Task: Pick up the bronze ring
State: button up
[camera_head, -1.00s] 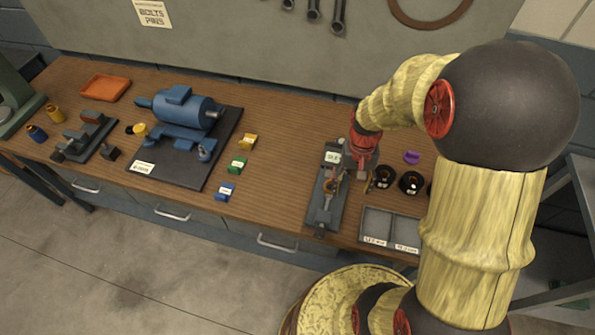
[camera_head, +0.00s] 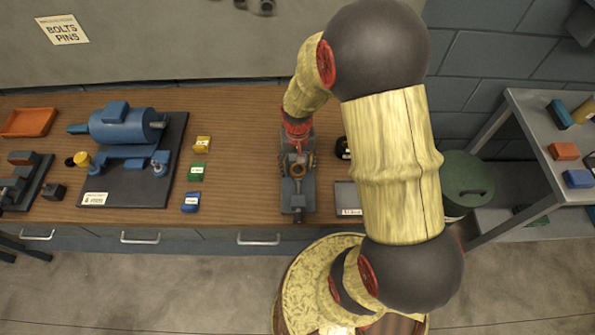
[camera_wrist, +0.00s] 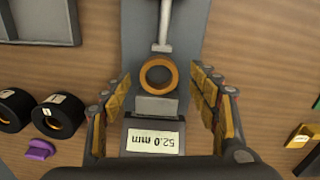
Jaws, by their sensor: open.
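The bronze ring (camera_wrist: 143,75) sits on a grey measuring fixture (camera_wrist: 136,30), between a grey block and the end of a metal rod. The fixture carries a label reading 52.0 mm. My gripper (camera_wrist: 161,78) is open, with one finger on each side of the ring in the wrist view. Neither finger visibly touches it, and the height gap cannot be told. In the head view my gripper (camera_head: 297,158) is over the fixture (camera_head: 298,203), and the ring is partly hidden there.
Two black rings with bronze-coloured inner rims (camera_wrist: 58,116), a purple piece (camera_wrist: 40,149) and a grey divided tray (camera_wrist: 42,30) lie left in the wrist view. A yellow block (camera_wrist: 302,137) is at right. A blue motor (camera_head: 122,126) stands left on the bench in the head view.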

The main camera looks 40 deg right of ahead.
jog(key=shift+f, duration=0.45)
jog(key=shift+c, duration=0.9)
jog(key=c, duration=1.1)
jog(key=shift+r, duration=0.15)
jog(key=shift+c, duration=0.4)
